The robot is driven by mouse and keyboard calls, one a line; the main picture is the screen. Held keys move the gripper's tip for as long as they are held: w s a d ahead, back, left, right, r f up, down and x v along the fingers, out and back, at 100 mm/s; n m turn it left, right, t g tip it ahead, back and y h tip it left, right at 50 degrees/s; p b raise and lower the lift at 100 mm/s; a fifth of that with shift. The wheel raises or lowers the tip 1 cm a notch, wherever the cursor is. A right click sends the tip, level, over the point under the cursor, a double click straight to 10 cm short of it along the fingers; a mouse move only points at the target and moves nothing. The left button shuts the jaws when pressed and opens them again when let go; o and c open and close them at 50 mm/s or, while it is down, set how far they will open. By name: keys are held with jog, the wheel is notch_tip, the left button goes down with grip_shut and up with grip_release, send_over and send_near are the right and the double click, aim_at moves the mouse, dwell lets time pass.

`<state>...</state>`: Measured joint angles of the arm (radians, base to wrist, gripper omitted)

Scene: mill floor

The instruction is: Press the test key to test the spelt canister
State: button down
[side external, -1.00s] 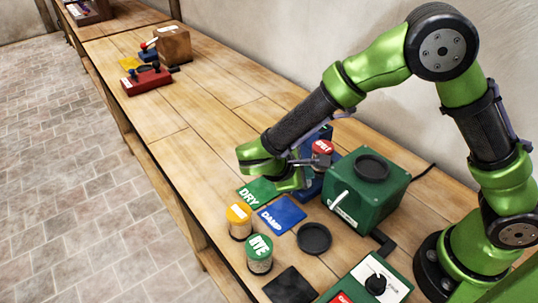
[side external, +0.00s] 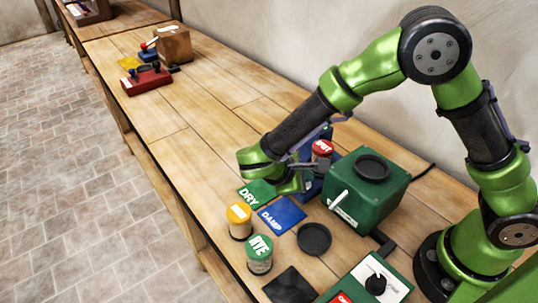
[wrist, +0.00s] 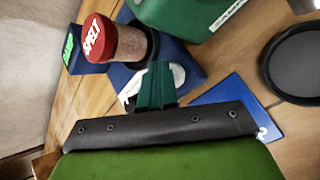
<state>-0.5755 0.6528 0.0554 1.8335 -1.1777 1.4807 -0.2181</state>
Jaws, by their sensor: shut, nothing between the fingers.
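The spelt canister (wrist: 115,42), with a red lid lettered SPELT, stands upright on a blue tester (wrist: 190,62). In the side view its red lid (side external: 322,147) shows behind my gripper. A small green face with white lettering (wrist: 68,48) sits on a raised blue part beside the canister; the lettering is too small to read. My gripper (wrist: 156,72) is shut and empty, its dark green fingertips over a white patch on the blue tester. In the side view my gripper (side external: 298,182) is in front of the tester and hides much of it. Contact cannot be told.
A green machine (side external: 368,198) stands right of the tester. Green DRY (side external: 255,194) and blue DAMP (side external: 281,214) mats lie in front. A yellow-lidded canister (side external: 239,219) and the RYE canister (side external: 259,254) stand near the edge. A black round dish (side external: 314,239) lies nearby.

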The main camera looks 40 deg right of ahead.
jog(key=shift+r, duration=0.95)
notch_tip(320, 180, up, 5)
dwell(0.5)
dwell(0.4)
jog(key=s+d+r+m+y, duration=0.2)
jog(key=s+r+m+y, duration=0.1)
jog(key=s+d+r+m+y, duration=0.3)
jog(key=shift+d+r, duration=0.15)
jog(key=shift+r, duration=0.15)
jog(key=s+d+r+m+t+y, duration=0.1)
jog(key=s+r+m+t+y, duration=0.4)
jog(key=m, duration=0.3)
jog(key=shift+s+d+r+t, duration=0.3)
jog(key=shift+s+r+t, duration=0.25)
jog(key=shift+r+t, duration=0.1)
